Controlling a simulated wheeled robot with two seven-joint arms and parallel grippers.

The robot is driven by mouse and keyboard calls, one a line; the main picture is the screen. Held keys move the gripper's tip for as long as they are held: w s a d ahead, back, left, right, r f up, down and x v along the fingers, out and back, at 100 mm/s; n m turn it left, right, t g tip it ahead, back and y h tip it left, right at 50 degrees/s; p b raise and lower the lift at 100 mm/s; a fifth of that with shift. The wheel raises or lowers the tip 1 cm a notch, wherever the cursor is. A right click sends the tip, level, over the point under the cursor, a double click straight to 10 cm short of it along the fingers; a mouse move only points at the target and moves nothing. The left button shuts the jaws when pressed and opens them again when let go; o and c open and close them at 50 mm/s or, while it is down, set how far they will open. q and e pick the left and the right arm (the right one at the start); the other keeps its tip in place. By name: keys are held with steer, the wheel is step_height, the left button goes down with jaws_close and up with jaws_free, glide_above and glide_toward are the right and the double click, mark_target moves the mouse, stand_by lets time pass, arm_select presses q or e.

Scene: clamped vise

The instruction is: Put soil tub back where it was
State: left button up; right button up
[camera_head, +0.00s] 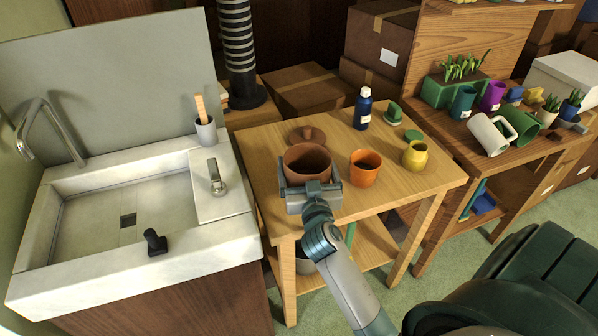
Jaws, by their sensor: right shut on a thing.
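The soil tub appears to be the brown round pot (307,160) near the left edge of the wooden table. My right gripper (311,183) is shut on its near side. The tub looks upright; I cannot tell whether it touches the tabletop. The gripper covers the tub's lower front. A brown lid with a knob (307,134) lies just behind the tub. My left gripper is not in view.
On the wooden table (402,190) stand an orange pot (365,172), a yellow jar (415,155), a blue bottle (363,108) and green items (393,114). A sink (130,215) is at left. A shelf with plants and mugs (492,135) is at right.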

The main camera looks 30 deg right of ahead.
mark_target(299, 171)
steer(key=w+f, duration=0.1)
steer(key=w, duration=0.2)
steer(key=shift+f, duration=0.4)
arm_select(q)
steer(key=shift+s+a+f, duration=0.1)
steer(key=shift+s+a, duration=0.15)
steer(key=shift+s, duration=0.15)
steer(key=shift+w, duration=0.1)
arm_select(e)
steer(key=shift+f, duration=1.75)
steer(key=shift+a, duration=0.1)
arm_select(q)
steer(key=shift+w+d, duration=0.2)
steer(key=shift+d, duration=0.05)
arm_select(e)
steer(key=shift+f, duration=0.15)
